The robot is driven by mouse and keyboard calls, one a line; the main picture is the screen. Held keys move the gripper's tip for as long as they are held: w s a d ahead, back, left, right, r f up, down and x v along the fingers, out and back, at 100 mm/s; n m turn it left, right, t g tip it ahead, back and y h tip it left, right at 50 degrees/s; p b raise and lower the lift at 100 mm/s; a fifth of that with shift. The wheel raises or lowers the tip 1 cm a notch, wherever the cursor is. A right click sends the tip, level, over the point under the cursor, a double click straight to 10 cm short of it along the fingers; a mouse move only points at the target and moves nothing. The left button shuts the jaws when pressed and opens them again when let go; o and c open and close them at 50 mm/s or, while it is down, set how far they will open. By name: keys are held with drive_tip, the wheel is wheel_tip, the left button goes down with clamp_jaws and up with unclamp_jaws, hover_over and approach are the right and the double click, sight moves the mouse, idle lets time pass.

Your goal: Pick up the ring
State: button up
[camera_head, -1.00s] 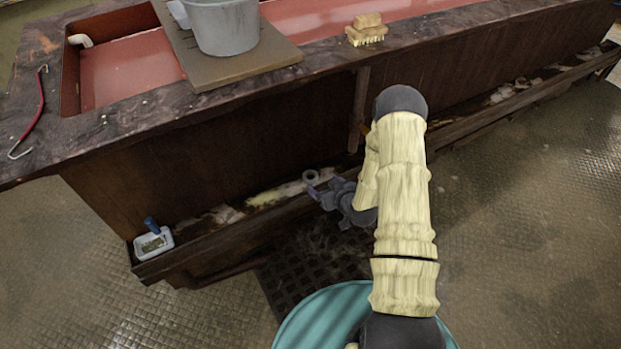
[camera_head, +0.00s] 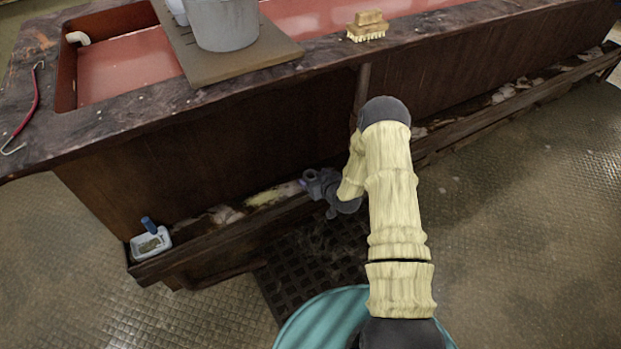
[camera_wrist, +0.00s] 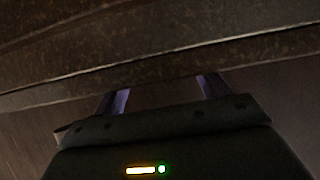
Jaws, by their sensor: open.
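The ring is not visible in either view now; the spot on the low ledge (camera_head: 215,236) where it showed earlier is covered by my gripper (camera_head: 302,184). My gripper is low against the front of the dark wooden counter, over the ledge. In the wrist view the two fingers of my gripper (camera_wrist: 163,92) stand apart, with a dark speckled board edge (camera_wrist: 160,64) across and beyond them. I see nothing held between the fingers. Whether the ring lies between or below them cannot be told.
A white tray with a blue-handled item (camera_head: 151,243) sits at the ledge's left end. On the countertop (camera_head: 110,125) are a grey bucket (camera_head: 226,28) on a board (camera_head: 240,66), a brush (camera_head: 367,26) and a red hooked rod (camera_head: 30,108). A dark floor grate (camera_head: 305,262) lies below.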

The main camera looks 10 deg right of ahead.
drive_tip(key=shift+w+f, duration=0.1)
drive_tip(key=shift+w, duration=0.05)
drive_tip(key=shift+c, duration=0.4)
drive_tip(key=c, duration=1)
wheel_tip(320, 180, up, 10)
drive_tip(key=shift+r+p, duration=0.1)
drive_tip(key=shift+p, duration=1.15)
